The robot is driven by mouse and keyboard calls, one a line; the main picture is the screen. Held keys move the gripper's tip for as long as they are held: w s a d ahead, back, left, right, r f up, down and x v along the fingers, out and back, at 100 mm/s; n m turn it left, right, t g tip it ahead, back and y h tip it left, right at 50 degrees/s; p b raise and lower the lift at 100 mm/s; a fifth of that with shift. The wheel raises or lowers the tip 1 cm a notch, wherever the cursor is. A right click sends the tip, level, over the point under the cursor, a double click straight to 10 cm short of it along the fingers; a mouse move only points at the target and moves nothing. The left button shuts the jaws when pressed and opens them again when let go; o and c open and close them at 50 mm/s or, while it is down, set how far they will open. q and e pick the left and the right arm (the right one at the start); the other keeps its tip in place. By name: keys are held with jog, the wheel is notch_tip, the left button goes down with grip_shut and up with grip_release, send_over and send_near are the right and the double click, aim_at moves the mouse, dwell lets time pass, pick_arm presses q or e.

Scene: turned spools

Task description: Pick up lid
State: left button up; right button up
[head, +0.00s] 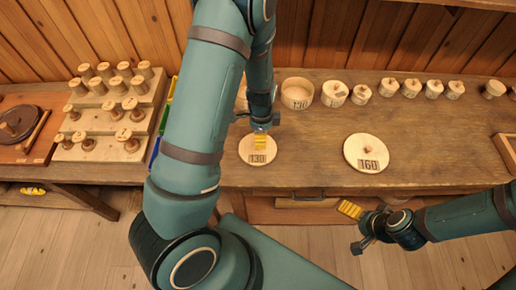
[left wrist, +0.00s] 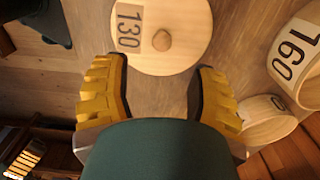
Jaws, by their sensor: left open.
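A round pale wooden lid marked 130 (head: 258,159) lies flat on the bench front; it also shows at the top of the left wrist view (left wrist: 185,52). Its small round knob (left wrist: 161,40) shows there. My left gripper (head: 260,138) is over this lid, pointing down and hiding its knob in the head view. In the left wrist view its two yellow fingers (left wrist: 161,68) are apart with nothing between them; the knob lies ahead of the gap. A second lid marked 160 (head: 360,142) lies to the right. My right gripper (head: 352,210) is off the bench front; its jaw gap is unclear.
A box marked 160 (left wrist: 294,62) shows in the left wrist view. A stepped rack of spools (head: 108,122) stands at left. Bench between the lids is clear.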

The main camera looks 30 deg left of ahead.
pick_arm(q)
jog(key=shift+f, duration=0.65)
jog(key=f, duration=0.2)
jog(key=a+f, duration=0.1)
jog(key=f, duration=0.1)
jog(key=shift+s, duration=0.25)
jog(key=shift+f, duration=0.6)
jog(key=shift+c, duration=0.3)
grip_shut()
